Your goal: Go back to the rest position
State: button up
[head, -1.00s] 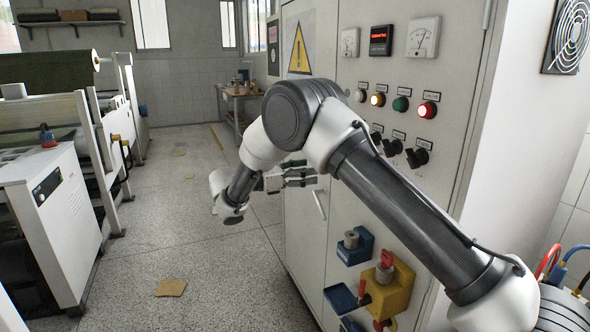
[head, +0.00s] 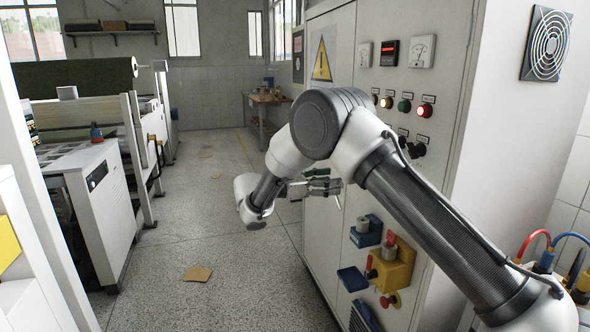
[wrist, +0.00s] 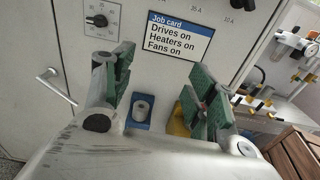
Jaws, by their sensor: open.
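My gripper (head: 322,187) is held in front of the control cabinet (head: 343,40) in the head view, with my arm bent over it. In the wrist view my gripper (wrist: 160,92) is open and empty, its two green-padded fingers wide apart and facing the cabinet front. A job card (wrist: 180,36) on the cabinet reads "Drives on, Heaters on, Fans on". Between the fingers show a blue holder with a grey roll (wrist: 143,108) and part of a yellow box (wrist: 180,122).
The cabinet carries lamps, knobs and meters (head: 421,50); a yellow box with a red knob (head: 397,268) and a blue tray (head: 352,279) stick out below. A roller machine (head: 95,215) stands left. The floor aisle (head: 200,235) is open, with a cardboard scrap (head: 197,274).

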jog(key=s+d+f+m+g+y, duration=0.4)
jog(key=s+d+f+g, duration=0.1)
jog(key=s+d+f, duration=0.3)
jog(key=s+d+r+m+t+y, duration=0.1)
jog(key=s+d+r+m+y, duration=0.3)
jog(key=s, duration=0.6)
jog(key=s+d+r+m+t+y, duration=0.1)
jog(key=s+d+r+m+y, duration=0.3)
jog(key=s+d+r+m, duration=0.3)
jog(key=s+d+r+m+t+y, duration=0.1)
jog(key=s+d+r+m+y, duration=0.3)
jog(key=s, duration=1.1)
jog(key=d+r+m, duration=0.2)
jog(key=d, duration=0.1)
jog(key=shift+d+t+y, duration=0.25)
jog(key=shift+t+y, duration=0.05)
jog(key=shift+y, duration=0.1)
jog(key=shift+s, duration=0.1)
